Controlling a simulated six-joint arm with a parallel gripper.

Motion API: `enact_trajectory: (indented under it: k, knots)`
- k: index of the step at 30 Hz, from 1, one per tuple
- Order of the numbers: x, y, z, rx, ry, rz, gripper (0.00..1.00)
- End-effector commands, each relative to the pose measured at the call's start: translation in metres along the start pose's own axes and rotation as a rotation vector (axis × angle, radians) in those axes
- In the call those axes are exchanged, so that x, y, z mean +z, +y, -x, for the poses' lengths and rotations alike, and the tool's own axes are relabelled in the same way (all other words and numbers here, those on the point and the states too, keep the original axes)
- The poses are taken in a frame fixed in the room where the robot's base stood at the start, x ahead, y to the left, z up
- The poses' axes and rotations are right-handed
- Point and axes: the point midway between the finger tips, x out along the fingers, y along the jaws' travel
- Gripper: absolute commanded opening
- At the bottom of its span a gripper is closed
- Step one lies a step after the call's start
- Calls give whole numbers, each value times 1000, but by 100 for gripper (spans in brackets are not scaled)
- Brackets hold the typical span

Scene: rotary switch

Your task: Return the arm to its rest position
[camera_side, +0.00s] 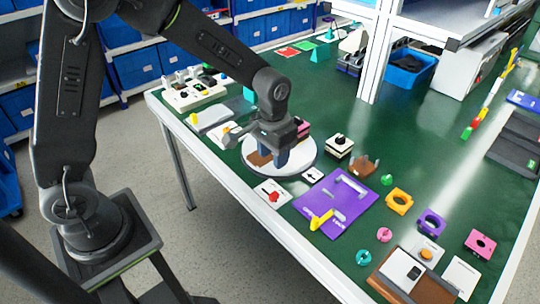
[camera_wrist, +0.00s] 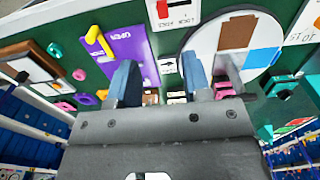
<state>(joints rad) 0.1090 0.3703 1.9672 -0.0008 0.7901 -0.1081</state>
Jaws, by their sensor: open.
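My gripper (camera_side: 283,157) hangs over the round white disc (camera_side: 309,163) on the green table, fingers pointing down. In the wrist view my gripper (camera_wrist: 160,82) has its two blue fingers apart, with nothing held between them. The rotary switch, a white box with a black knob (camera_side: 340,145), stands just right of the disc in the side view, apart from my gripper. In the wrist view I cannot clearly tell the switch among the small items behind the fingers. The height of the fingertips above the disc is hard to judge.
A purple board (camera_side: 335,203) with a white handle and yellow lever lies right of the disc. A red switch plate (camera_side: 272,193) is near the front edge. Several coloured blocks lie farther right. A white shelf post (camera_side: 378,55) rises behind.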

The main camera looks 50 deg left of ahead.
Motion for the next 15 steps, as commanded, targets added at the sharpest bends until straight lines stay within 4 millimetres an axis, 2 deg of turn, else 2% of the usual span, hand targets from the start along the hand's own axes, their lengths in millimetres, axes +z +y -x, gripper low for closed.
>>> enact_trajectory:
  k: [5,9,15]
  knots:
    - [22,-10,52,8,91,1,45]
    - [54,-20,96,12,178,2,45]
    - [106,-31,138,11,303,2,45]
